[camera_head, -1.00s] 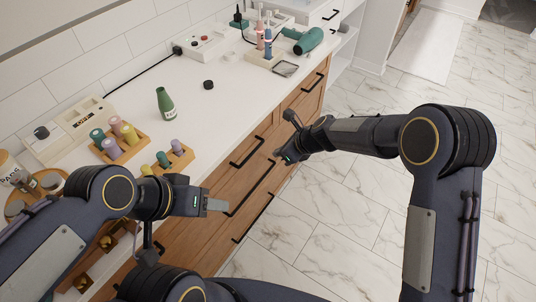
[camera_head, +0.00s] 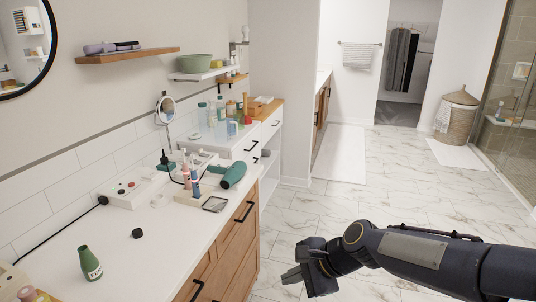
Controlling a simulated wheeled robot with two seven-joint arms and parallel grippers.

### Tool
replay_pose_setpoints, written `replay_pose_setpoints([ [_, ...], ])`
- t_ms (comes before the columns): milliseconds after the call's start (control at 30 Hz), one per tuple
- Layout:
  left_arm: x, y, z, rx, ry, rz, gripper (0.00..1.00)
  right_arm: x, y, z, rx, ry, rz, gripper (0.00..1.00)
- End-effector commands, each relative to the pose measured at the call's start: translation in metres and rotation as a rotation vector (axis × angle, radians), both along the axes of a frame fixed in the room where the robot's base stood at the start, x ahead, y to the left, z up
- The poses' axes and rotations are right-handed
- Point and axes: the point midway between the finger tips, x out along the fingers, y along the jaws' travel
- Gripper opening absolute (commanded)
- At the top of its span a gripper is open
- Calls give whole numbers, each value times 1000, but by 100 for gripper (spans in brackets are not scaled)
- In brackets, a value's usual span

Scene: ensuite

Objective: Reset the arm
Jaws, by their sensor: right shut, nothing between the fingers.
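My right arm comes in from the lower right of the head view. Its gripper (camera_head: 291,276) is shut and empty, over the marble floor to the right of the wooden cabinet front. It touches nothing that I can see. My left arm and left gripper are out of view.
A white counter (camera_head: 155,240) on wooden drawers (camera_head: 232,240) runs along the left. On it are a green bottle (camera_head: 90,263), a black cap (camera_head: 137,233) and a teal hair dryer (camera_head: 233,174). The marble floor (camera_head: 395,200) is clear ahead. A wicker basket (camera_head: 457,115) stands far right.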

Motion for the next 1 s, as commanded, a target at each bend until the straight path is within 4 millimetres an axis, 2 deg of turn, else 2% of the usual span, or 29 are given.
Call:
replay_pose_setpoints([
  [33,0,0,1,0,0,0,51,-19,-25,17,-35,-81,57,0],
  [200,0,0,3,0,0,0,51,-89,-87,40,-211,-331,292,0],
  [400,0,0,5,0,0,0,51,-171,-133,34,-468,-551,559,0],
  [500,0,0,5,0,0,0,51,-200,-145,25,-575,-612,664,0],
  [600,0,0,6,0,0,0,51,-218,-152,17,-650,-645,738,0],
  [700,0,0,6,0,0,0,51,-226,-155,12,-687,-658,777,0],
  [1000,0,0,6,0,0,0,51,-227,-155,11,-693,-660,784,0],
])
